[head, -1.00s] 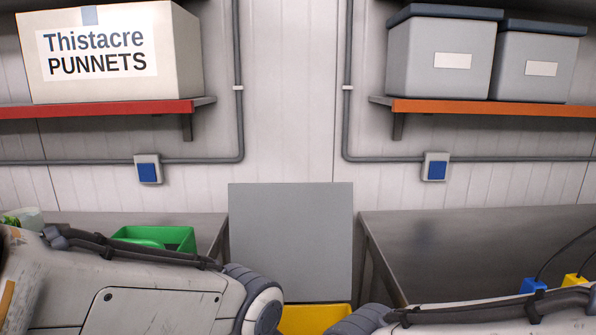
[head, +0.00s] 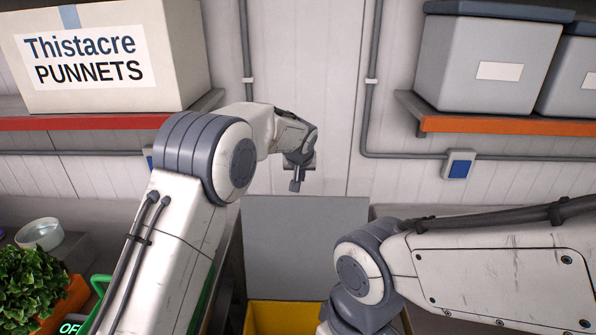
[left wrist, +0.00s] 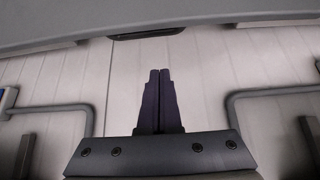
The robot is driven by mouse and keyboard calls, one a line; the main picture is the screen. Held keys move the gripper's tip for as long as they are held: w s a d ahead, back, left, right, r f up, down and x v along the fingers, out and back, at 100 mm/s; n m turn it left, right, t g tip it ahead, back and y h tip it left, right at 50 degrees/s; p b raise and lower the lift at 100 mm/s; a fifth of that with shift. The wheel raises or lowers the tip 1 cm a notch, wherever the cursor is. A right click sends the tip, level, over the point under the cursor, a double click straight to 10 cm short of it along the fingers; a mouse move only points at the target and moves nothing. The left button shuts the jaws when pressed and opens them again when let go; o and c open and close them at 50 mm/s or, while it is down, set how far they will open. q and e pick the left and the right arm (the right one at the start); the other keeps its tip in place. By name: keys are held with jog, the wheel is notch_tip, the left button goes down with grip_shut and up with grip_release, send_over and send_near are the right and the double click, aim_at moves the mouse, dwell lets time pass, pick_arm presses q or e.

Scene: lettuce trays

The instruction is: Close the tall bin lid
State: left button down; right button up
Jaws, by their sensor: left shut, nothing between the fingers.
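The tall bin (head: 285,317) is yellow, and only its upper part shows at the bottom of the head view. Its flat grey lid (head: 305,240) stands upright behind the opening, so the bin is open. My left gripper (head: 296,185) points down just above the lid's top edge in the head view. In the left wrist view its dark fingers (left wrist: 160,74) are shut together and empty. A grey panel (left wrist: 200,18), which looks like the lid, crosses the top of that view, and a dark strip shows at its edge. My right gripper is out of view.
Grey benches flank the bin. A green crate (head: 100,284), a leafy plant (head: 38,285) and a glass bowl (head: 40,234) are at left. Above are a red shelf with a punnets box (head: 95,95) and an orange shelf with grey boxes (head: 490,72).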

pick_arm(q)
jog(key=shift+s+f+p, duration=0.15)
jog(key=shift+f+p, duration=1.05)
jog(key=shift+f, duration=1.4)
